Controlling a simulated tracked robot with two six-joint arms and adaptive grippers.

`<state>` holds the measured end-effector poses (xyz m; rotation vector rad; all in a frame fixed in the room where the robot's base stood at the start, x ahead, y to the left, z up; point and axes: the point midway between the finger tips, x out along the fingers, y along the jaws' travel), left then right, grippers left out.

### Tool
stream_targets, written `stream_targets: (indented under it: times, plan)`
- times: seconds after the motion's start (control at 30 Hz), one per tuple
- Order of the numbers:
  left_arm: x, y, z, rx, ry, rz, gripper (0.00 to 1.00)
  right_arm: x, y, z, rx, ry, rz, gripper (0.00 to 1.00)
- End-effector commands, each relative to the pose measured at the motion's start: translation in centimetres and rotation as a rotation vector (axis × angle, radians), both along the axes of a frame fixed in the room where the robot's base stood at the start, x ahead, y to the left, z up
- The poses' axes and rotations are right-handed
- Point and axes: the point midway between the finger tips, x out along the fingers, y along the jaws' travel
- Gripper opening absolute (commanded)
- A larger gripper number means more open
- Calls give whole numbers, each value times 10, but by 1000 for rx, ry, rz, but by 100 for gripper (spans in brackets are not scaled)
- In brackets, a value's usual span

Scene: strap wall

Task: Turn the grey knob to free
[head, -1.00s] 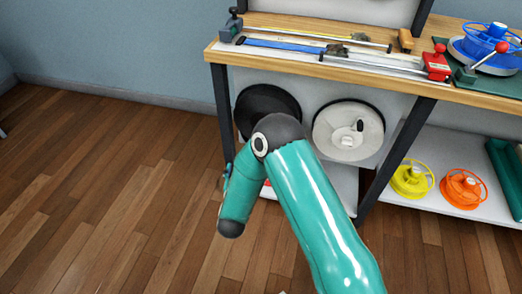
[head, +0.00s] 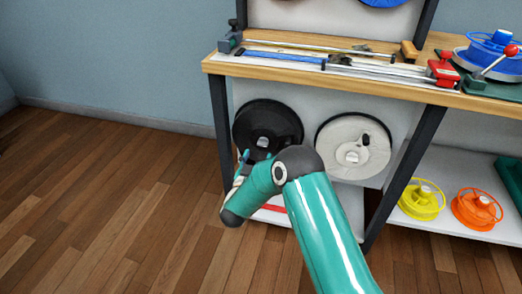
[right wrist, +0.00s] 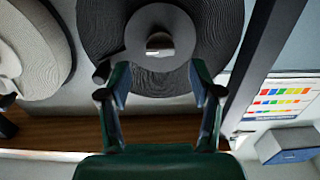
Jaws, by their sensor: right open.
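A black reel (head: 285,122) hangs on the panel under the bench, with a small grey knob (head: 262,142) at its hub. In the right wrist view the same grey knob (right wrist: 160,44) sits in the middle of the black reel (right wrist: 105,25). My right gripper (head: 242,160) is in front of the reel's lower left part. In the right wrist view its two fingers (right wrist: 157,75) are spread apart and empty, with the knob straight ahead between and beyond their tips. I see no contact. My left gripper is not in view.
A white reel (head: 335,135) with its own hub hangs right of the black one. Bench legs (head: 219,125) stand beside the reels. The bench top (head: 300,62) overhangs them. Yellow (head: 420,200) and orange (head: 476,208) spools stand on the lower shelf. The floor at left is clear.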

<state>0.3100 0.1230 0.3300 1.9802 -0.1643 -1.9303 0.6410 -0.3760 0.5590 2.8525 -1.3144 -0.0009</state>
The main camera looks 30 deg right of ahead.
Motion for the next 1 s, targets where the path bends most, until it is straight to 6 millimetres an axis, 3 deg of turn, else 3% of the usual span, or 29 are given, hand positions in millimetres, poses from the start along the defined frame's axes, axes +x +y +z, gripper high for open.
stream_targets:
  times: [0.1,0.3,0.7,0.77,1.0]
  plan:
    - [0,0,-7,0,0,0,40,15,-19,-2,1,-2,-4,65]
    - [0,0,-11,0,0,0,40,32,-38,-1,1,-2,-1,65]
    - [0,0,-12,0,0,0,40,37,-44,0,1,1,0,65]
    - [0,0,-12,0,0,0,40,37,-44,0,1,1,0,58]
    - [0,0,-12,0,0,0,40,37,-45,0,1,1,-1,18]
